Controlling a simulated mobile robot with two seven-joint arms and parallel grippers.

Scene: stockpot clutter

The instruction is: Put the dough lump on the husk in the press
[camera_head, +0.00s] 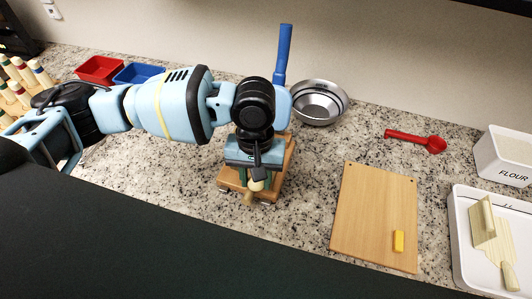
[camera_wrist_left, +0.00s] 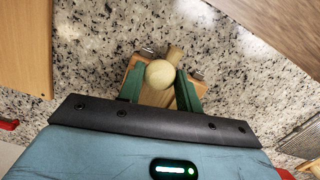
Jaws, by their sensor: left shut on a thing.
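The dough lump (camera_wrist_left: 159,73) is a pale, round ball between the green fingers of my left gripper (camera_wrist_left: 159,88), which is shut on it. In the head view, the left gripper (camera_head: 257,180) and the lump (camera_head: 257,185) are over the front of the wooden press (camera_head: 231,183). The press has a blue lever (camera_head: 284,55) standing up behind my wrist. A pale strip, perhaps the husk (camera_wrist_left: 153,98), shows under the lump in the wrist view; my gripper hides most of it. I cannot tell whether the lump touches it. My right gripper is not in view.
A metal bowl (camera_head: 319,103) stands behind the press to the right. A white tray (camera_head: 463,240) holds pale pieces. Red (camera_head: 100,69) and blue (camera_head: 137,73) bins stand back left.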

